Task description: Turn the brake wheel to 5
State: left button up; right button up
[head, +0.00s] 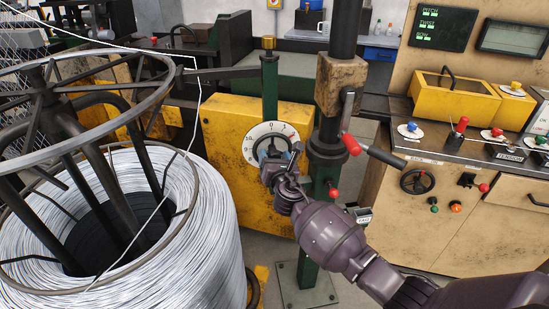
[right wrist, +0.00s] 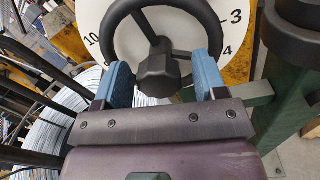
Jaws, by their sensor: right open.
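The brake wheel (right wrist: 157,72) is a black spoked handwheel with a dark hub. It stands in front of a white round dial (head: 259,131) with black numbers, on a yellow, worn housing. In the right wrist view, 10, 3 and 4 can be read on the dial; 5 and any pointer are not readable. My right gripper (head: 277,157) reaches the wheel and hides much of it in the head view. Its blue fingers are open, one at each side of the hub. I cannot tell whether they touch the wheel. My left gripper is not in view.
A large wire coil (head: 190,235) under a spoked reel frame (head: 100,75) fills the left. A dark green post (head: 318,215) and a red-knobbed lever (head: 375,150) stand just right of the dial. A control desk (head: 480,150) is further right.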

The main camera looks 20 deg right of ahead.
jog(key=c, duration=0.9)
jog(key=shift+m, duration=0.3)
